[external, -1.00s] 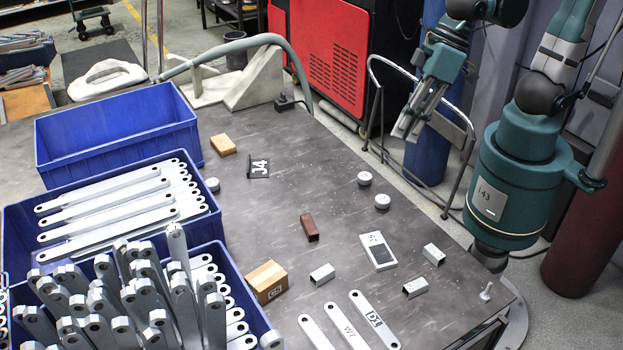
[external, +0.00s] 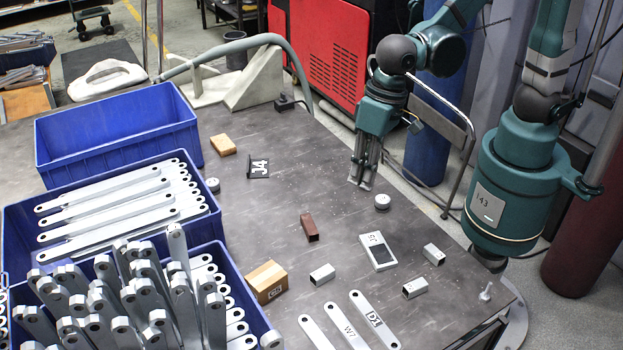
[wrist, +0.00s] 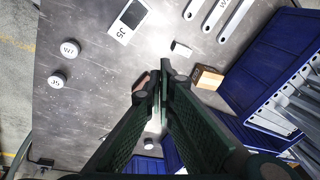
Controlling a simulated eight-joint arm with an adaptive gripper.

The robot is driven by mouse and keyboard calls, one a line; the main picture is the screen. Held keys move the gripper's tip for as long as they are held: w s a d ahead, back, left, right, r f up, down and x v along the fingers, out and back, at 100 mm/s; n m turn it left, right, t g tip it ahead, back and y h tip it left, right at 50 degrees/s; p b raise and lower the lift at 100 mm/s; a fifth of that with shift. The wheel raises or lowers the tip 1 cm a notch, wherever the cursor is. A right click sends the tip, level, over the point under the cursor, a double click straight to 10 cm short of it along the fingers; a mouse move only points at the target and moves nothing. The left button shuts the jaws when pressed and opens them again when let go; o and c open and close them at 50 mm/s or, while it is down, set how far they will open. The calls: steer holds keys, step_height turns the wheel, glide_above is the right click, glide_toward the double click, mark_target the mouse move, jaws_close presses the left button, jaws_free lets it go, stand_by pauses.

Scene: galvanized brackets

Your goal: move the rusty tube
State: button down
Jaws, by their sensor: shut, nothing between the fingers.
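The rusty tube (external: 310,228) is a short brown square tube lying on the dark table in the external view, near the middle of the tabletop. In the wrist view a brown patch (wrist: 140,84) at the fingertips looks like it, mostly hidden by my fingers. My gripper (external: 360,182) points down above the table's right side, up and to the right of the tube in the external view and apart from it. Its fingers (wrist: 160,84) are together with nothing between them.
Near the tube are a white round cap (external: 382,202), a grey plate with a dark panel (external: 378,252), a pale square tube (external: 322,274) and a cardboard box (external: 266,282). Blue crates (external: 118,145) fill the left side. The table is clear between gripper and tube.

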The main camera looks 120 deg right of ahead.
mark_target(325, 247)
steer(key=w+d+f+m+g+b, duration=0.1)
steer(key=w+f+m, duration=0.1)
steer(key=f, duration=0.5)
steer(key=w+d+f+m+g+b, duration=0.1)
steer(key=w+d+f+m, duration=0.1)
steer(key=f, duration=0.6)
steer(key=shift+w+m, duration=0.6)
steer(key=shift+m, duration=0.2)
step_height(325, 247, down, 10)
steer(key=b, duration=0.2)
steer(key=shift+r+b, duration=0.2)
steer(key=shift+b, duration=0.15)
steer(key=shift+d+f, duration=0.3)
steer(key=shift+d+r+b, duration=0.1)
steer(key=shift+d+b, duration=0.35)
steer(key=shift+d, duration=1.3)
